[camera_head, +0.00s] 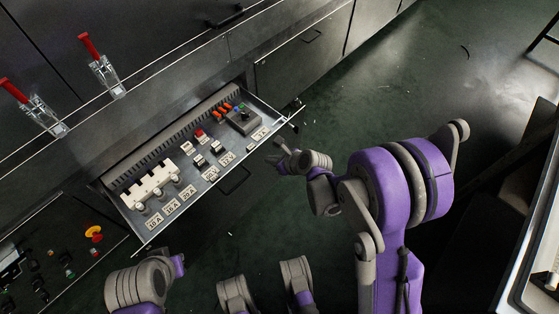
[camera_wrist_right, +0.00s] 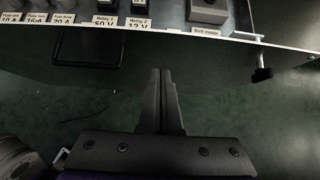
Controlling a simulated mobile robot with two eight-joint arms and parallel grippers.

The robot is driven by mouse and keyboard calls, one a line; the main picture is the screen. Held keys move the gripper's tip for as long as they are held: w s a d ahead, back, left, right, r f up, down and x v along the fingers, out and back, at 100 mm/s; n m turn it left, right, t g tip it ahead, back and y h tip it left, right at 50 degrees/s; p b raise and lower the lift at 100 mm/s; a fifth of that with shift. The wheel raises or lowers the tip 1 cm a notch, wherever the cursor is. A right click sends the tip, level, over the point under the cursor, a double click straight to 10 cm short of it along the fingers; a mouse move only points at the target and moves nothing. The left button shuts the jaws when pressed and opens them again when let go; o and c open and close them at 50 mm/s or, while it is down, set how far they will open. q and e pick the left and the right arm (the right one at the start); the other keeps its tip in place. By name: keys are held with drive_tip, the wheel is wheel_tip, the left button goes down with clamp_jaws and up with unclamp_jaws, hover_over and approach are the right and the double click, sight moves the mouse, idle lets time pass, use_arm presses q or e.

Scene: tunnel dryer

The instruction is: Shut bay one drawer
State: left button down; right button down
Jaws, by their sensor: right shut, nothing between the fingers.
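The drawer (camera_head: 195,197) stands pulled out from the dark cabinet front, with its labelled contents showing. Its front has a dark bar handle (camera_head: 234,180), which also shows at the upper left of the right wrist view (camera_wrist_right: 86,48).
Fuses, relays and a grey device (camera_head: 242,118) sit in the drawer. Red-handled toggle clamps (camera_head: 102,66) stand on the ledge behind. A control panel with a yellow-and-red button (camera_head: 94,233) lies at lower left. The green floor (camera_head: 380,90) is open beyond the right gripper.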

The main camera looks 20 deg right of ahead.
sight(257, 152)
use_arm(q)
drive_tip(key=shift+f, duration=0.3)
use_arm(e)
drive_tip(key=shift+w+a, duration=0.55)
drive_tip(key=shift+w, duration=0.35)
drive_tip(key=shift+w+a, duration=0.5)
drive_tip(key=shift+w, duration=0.4)
drive_tip(key=shift+w, duration=0.1)
